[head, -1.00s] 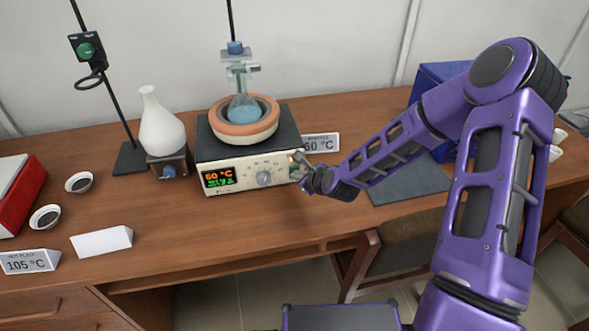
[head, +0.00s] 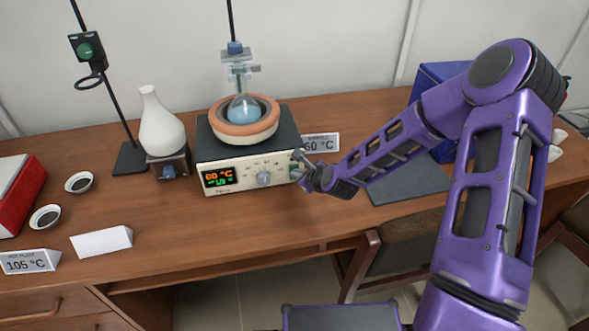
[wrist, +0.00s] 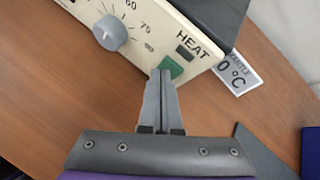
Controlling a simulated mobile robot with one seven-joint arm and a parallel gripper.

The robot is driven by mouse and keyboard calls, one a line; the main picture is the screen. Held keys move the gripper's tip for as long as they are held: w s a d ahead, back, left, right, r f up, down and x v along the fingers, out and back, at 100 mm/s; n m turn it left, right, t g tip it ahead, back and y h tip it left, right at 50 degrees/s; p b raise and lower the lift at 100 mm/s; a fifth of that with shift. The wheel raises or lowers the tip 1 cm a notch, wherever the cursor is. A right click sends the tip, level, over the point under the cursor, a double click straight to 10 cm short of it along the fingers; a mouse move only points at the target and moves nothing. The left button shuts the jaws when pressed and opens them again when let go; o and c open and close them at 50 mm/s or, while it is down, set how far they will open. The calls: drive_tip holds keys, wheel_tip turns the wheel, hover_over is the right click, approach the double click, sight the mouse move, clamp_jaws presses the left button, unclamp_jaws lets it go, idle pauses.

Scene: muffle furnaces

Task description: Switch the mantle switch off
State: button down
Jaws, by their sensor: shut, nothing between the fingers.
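The heating mantle (head: 208,176) stands on the wooden bench with a round flask (head: 243,107) of blue liquid in its bowl. Its front panel has a lit display, a grey dial (head: 264,179) and, at the right end, a green switch (wrist: 170,67) below the word HEAT. My gripper (wrist: 165,74) is shut and empty, its fingertips over the lower edge of the green switch in the wrist view. I cannot tell whether they touch it. In the head view my gripper (head: 297,157) is at the panel's right end and hides part of the switch area.
A 60 °C sign (head: 320,143) stands just behind my gripper. A white flask (head: 161,125) on a small heater and a stand are left of the mantle. A dark mat (head: 398,186) lies to the right, before a blue box (head: 437,78).

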drive_tip(key=shift+s+d+f, duration=0.1)
drive_tip(key=shift+s+d, duration=0.1)
drive_tip(key=shift+s, duration=0.5)
drive_tip(key=shift+s, duration=0.1)
drive_tip(key=shift+s+d+f, duration=0.1)
drive_tip(key=shift+s+d, duration=0.05)
drive_tip(key=shift+s, duration=0.65)
drive_tip(key=shift+s+d+f, duration=0.1)
drive_tip(key=shift+s+d, duration=0.1)
drive_tip(key=shift+s, duration=0.55)
drive_tip(key=shift+s+d+f, duration=0.1)
drive_tip(key=shift+s+d, duration=0.05)
drive_tip(key=shift+s, duration=0.65)
